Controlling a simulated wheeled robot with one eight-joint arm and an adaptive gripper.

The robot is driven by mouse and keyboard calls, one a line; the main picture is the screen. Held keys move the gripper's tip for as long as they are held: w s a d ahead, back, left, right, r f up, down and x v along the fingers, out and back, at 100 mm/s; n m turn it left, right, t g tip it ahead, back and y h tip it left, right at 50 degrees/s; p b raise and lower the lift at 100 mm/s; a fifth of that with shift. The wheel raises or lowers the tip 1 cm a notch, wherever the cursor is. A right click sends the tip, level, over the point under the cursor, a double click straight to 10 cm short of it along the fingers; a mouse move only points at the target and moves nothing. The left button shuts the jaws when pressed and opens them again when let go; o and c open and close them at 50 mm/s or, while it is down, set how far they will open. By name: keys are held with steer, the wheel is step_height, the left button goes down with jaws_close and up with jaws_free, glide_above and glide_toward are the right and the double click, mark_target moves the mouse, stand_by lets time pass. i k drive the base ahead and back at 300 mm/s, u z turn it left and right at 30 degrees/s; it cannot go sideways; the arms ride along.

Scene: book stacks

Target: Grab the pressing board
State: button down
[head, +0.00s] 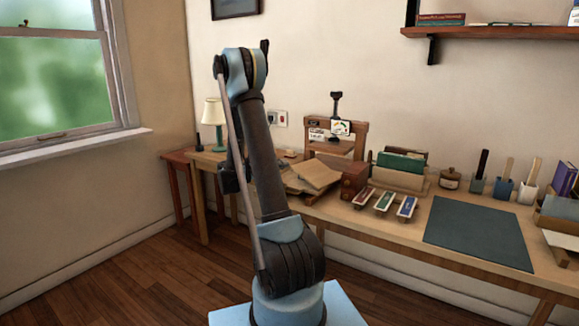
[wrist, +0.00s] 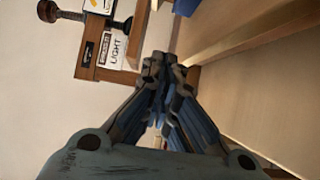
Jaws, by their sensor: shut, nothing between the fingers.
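Flat tan boards (head: 318,173) lie loosely stacked on the long wooden table, in front of the wooden press (head: 338,145); I cannot tell for sure which is the pressing board. My arm partly hides the left end of this stack. My gripper (wrist: 166,68) is shut and empty in the wrist view, its fingertips together. Beyond it the press (wrist: 108,67) shows turned sideways, with a "LIGHT" label. In the head view my gripper is mostly hidden by my arm. No contact with a board shows.
A reddish-brown box (head: 354,178) stands right of the boards. Three small coloured blocks (head: 384,201) lie in front of a book rack (head: 400,172). A dark mat (head: 478,232) covers the table's right part. A lamp (head: 214,115) stands at the left. The floor in front is clear.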

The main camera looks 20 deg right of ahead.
mark_target(314, 171)
steer(key=k, duration=1)
